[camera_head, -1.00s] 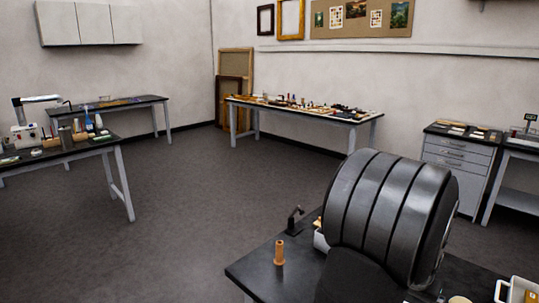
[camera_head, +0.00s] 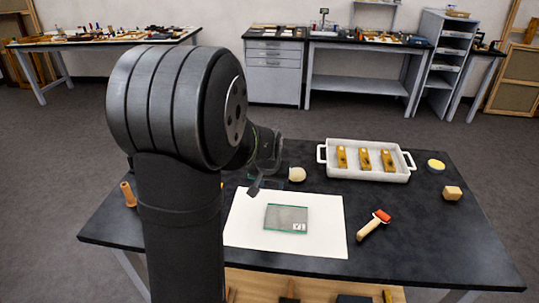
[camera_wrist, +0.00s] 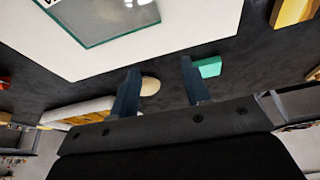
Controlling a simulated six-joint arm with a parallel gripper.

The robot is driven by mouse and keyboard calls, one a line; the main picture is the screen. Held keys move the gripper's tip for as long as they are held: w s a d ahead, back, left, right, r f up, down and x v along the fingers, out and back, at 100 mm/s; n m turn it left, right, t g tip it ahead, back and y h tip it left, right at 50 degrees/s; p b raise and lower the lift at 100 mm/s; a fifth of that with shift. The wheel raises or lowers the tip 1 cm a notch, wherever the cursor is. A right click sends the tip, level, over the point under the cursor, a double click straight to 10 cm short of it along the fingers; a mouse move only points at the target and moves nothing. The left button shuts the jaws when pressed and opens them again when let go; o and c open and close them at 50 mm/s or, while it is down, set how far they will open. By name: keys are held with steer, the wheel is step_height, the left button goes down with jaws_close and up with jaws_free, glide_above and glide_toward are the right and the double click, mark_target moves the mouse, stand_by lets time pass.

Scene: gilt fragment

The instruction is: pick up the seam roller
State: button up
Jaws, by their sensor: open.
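The seam roller (camera_head: 374,224) has a red roller head and a pale wooden handle. It lies on the dark table, right of the white sheet, in the head view. I cannot make it out for certain in the wrist view. My gripper (camera_head: 257,188) hangs above the table near the sheet's back left corner, well to the left of the seam roller. In the wrist view my gripper (camera_wrist: 160,66) is open, with nothing between its two fingers.
A glass plate (camera_head: 286,218) lies on the white sheet (camera_head: 320,250). A cream round thing (camera_head: 297,174) sits behind it. A white tray (camera_head: 340,172) holds three yellow-brown blocks. A wooden block (camera_head: 452,192) and a yellow disc (camera_head: 436,165) are at right. The front right tabletop is clear.

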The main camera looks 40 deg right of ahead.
steer(key=shift+s+d, duration=0.1)
steer(key=s+d+r+m+g, duration=0.1)
steer(key=s+d+r+m, duration=0.3)
steer(key=s+d, duration=0.5)
steer(key=m+g+h, duration=0.1)
steer(key=m+g, duration=0.1)
steer(key=m, duration=0.2)
glide_toward(376, 220)
steer(key=f, duration=0.2)
steer(key=s+d+f, duration=0.1)
steer(key=shift+f, duration=0.35)
steer(key=shift+w+x, duration=0.2)
steer(key=shift+x, duration=1.15)
steer(key=shift+w+x, duration=0.2)
steer(key=shift+x, duration=1.1)
steer(key=shift+d, duration=0.2)
jaws_close()
